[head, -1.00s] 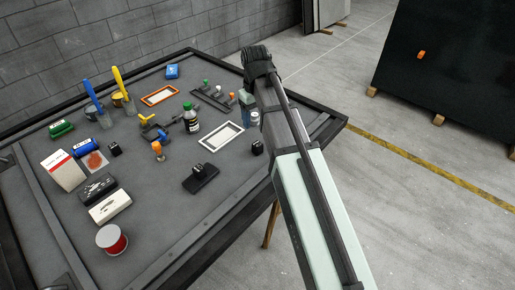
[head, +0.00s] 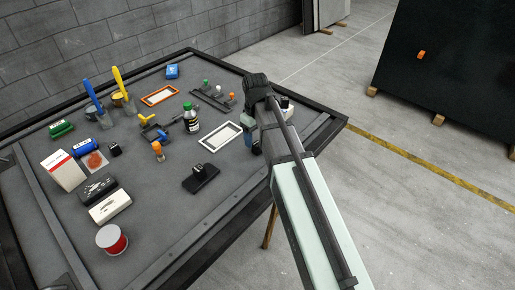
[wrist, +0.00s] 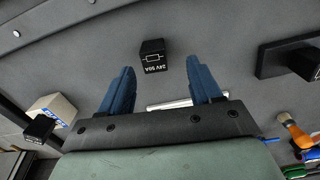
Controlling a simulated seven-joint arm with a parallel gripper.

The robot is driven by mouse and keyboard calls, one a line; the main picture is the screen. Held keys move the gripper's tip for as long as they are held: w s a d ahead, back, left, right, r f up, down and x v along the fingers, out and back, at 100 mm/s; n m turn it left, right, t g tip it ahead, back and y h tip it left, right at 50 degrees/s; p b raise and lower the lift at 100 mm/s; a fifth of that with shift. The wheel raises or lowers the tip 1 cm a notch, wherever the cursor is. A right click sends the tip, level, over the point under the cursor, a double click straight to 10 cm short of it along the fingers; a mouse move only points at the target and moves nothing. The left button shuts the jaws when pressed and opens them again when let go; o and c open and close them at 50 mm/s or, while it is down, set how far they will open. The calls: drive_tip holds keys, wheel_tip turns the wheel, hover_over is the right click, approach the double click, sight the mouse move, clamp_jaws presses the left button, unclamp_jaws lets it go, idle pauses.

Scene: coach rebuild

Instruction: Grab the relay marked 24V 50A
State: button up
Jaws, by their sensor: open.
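The black cube relay marked 24V 50A (wrist: 153,56) stands on the grey table in the wrist view, its white lettering and symbol facing the camera. My gripper (wrist: 159,68) is open with its two blue fingers apart. In that picture the relay shows between the fingertips and just beyond them, with nothing held.
A black block on a dark base (wrist: 290,60) stands to the right in the wrist view. A white and blue box (wrist: 54,110) and another dark cube (wrist: 39,128) are at left. A white frame (head: 221,136) lies close to my gripper.

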sight(258, 144)
drive_tip(key=shift+w+d+f, duration=0.15)
drive_tip(key=shift+d+f, duration=0.05)
drive_tip(key=shift+f, duration=1.15)
drive_tip(key=shift+w+d+f, duration=0.1)
drive_tip(key=shift+d+f, duration=0.05)
drive_tip(key=shift+f, duration=1.2)
drive_tip(key=c, duration=1)
